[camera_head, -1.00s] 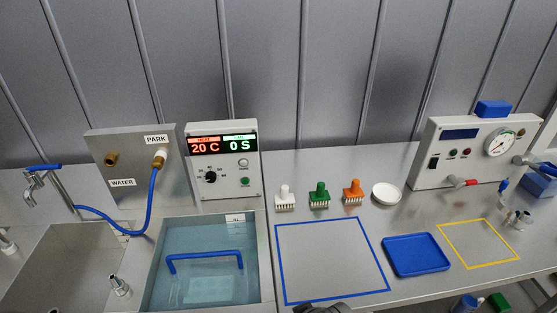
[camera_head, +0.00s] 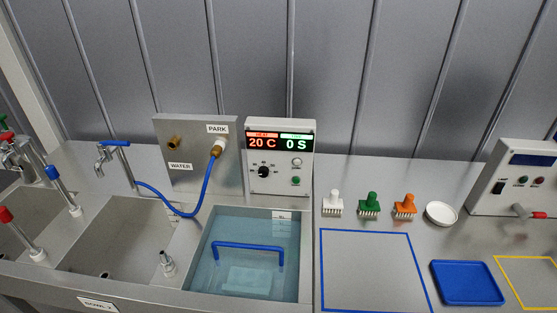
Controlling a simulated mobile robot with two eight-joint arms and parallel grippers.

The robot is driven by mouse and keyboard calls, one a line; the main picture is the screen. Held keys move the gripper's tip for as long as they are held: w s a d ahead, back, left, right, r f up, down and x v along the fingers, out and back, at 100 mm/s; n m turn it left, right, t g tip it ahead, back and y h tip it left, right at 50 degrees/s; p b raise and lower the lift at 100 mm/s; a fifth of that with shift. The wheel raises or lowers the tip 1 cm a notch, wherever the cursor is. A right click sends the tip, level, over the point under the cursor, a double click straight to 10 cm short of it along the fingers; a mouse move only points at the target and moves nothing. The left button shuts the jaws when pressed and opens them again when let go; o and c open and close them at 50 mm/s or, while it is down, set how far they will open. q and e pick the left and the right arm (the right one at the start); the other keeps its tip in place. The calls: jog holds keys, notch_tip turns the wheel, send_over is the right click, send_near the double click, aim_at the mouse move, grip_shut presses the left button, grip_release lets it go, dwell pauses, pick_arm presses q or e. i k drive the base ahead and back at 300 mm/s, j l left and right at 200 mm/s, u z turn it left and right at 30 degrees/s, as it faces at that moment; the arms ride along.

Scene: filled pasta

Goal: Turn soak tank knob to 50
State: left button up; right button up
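The soak tank knob (camera_head: 264,172) is a black dial on the white control box (camera_head: 304,180) behind the tank. Small marks ring the knob; their numbers and the pointer's exact setting are too small to read. The box's display (camera_head: 280,142) reads 20 C in red and 0 S in green. The soak tank (camera_head: 206,262) in front holds clear bluish water and a blue-handled basket (camera_head: 249,247). Neither of my grippers is in view.
A grey panel (camera_head: 196,148) with a blue hose (camera_head: 208,187) stands left of the box. Sinks and taps (camera_head: 115,146) lie further left. White, green (camera_head: 369,204) and orange brushes, a white dish (camera_head: 441,213) and a blue tray (camera_head: 467,282) are right. The blue-outlined area is empty.

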aim_at(263, 172)
jog(key=l+u, duration=0.2)
jog(key=u, duration=0.3)
jog(key=l+u, duration=0.15)
jog(key=u, duration=0.35)
jog(key=l+u, duration=0.2)
jog(key=u, duration=0.25)
